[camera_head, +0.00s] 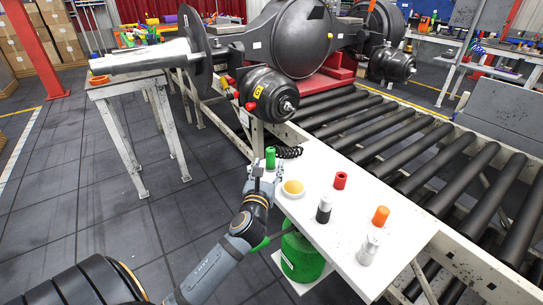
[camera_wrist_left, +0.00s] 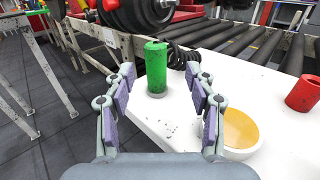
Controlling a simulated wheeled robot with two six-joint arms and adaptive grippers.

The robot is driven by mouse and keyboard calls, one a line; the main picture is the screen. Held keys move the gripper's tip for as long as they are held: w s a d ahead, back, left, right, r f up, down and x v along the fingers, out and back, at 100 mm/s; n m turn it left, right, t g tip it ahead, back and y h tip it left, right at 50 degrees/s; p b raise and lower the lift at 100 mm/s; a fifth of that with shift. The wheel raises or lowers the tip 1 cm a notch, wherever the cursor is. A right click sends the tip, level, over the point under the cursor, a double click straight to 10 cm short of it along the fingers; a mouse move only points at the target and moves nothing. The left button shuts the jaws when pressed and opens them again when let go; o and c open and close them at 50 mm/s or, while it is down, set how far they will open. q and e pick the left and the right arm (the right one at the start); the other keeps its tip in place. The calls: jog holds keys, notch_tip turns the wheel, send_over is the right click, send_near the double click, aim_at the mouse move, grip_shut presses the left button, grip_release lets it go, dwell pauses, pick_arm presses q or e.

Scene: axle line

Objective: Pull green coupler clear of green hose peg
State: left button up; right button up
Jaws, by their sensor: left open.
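The green coupler (camera_head: 270,157) stands upright at the far left corner of the white table (camera_head: 330,235). In the left wrist view the green coupler (camera_wrist_left: 156,70) is a green cylinder with a grey ring at its foot. The green hose peg cannot be told apart from it. My left gripper (camera_head: 263,172) is just in front of the coupler. In the left wrist view its two padded fingers (camera_wrist_left: 160,80) are spread, with the coupler between and beyond them, and no contact shows. My right gripper is out of view.
On the table are a bowl with yellow contents (camera_head: 293,188), a red cylinder (camera_head: 340,180), a black-and-grey one (camera_head: 324,210), an orange one (camera_head: 380,215) and a silver one (camera_head: 368,250). A black coiled hose (camera_head: 288,152) lies behind the coupler. A roller conveyor (camera_head: 400,140) runs alongside.

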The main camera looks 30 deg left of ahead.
aim_at(270, 157)
pick_arm(q)
jog(key=shift+x, duration=1.1)
jog(key=x, duration=0.5)
jog(key=shift+s+a+f, duration=0.1)
jog(key=shift+a+f, duration=0.2)
jog(key=shift+f, duration=0.05)
jog(key=shift+s+r, duration=0.1)
grip_shut()
